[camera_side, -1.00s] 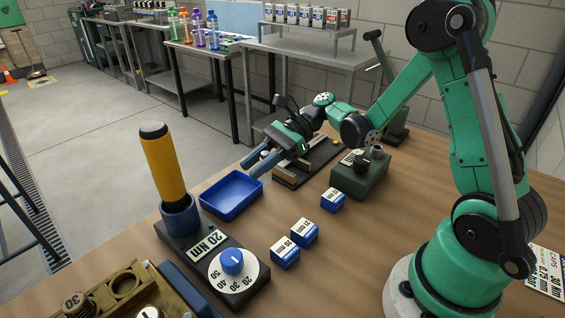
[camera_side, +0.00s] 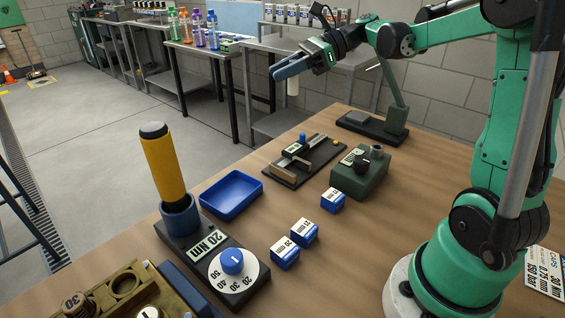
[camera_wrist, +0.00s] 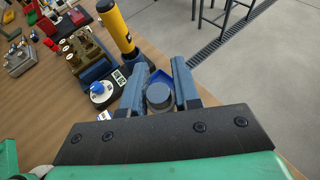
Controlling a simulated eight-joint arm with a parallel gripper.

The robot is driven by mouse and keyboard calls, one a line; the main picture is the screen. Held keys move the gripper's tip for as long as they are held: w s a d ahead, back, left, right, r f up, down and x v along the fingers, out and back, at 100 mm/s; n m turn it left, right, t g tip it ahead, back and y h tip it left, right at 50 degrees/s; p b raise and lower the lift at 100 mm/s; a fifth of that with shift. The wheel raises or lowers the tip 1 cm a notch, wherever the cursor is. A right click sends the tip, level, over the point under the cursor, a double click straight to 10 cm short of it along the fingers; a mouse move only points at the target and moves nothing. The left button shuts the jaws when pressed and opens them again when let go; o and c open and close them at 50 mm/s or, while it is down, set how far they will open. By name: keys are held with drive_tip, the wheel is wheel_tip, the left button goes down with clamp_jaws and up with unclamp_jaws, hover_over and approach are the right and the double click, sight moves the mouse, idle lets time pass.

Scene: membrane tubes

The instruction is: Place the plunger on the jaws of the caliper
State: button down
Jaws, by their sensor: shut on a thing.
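My gripper (camera_side: 290,68) is raised high above the far end of the bench, its blue fingers pointing left. It is shut on the plunger (camera_side: 293,86), a pale cylinder that hangs upright below the fingers in the side view. In the wrist view the plunger (camera_wrist: 159,97) shows end-on as a grey round cap between the two fingers. What looks like the caliper (camera_side: 293,160) lies on a dark base on the bench, below and apart from the plunger. It has tan and metal parts, a small blue part and a yellow button.
A blue tray (camera_side: 231,194) lies left of the caliper, and a green meter box (camera_side: 361,172) stands to its right. Several small blue-white boxes (camera_side: 304,232) are in front. A yellow-handled tool (camera_side: 165,170) stands upright in a holder. A dark-based stand (camera_side: 373,126) is behind.

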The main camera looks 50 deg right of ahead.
drive_tip(key=shift+m+t, duration=0.3)
drive_tip(key=f, duration=0.5)
drive_tip(key=d+f, duration=0.1)
drive_tip(key=f, duration=0.9)
drive_tip(key=shift+d+f, duration=0.2)
drive_tip(key=shift+d, duration=0.15)
drive_tip(key=shift+f, duration=2.25)
drive_tip(key=shift+f, duration=0.1)
drive_tip(key=c, duration=0.6)
unclamp_jaws()
drive_tip(key=shift+c, duration=0.2)
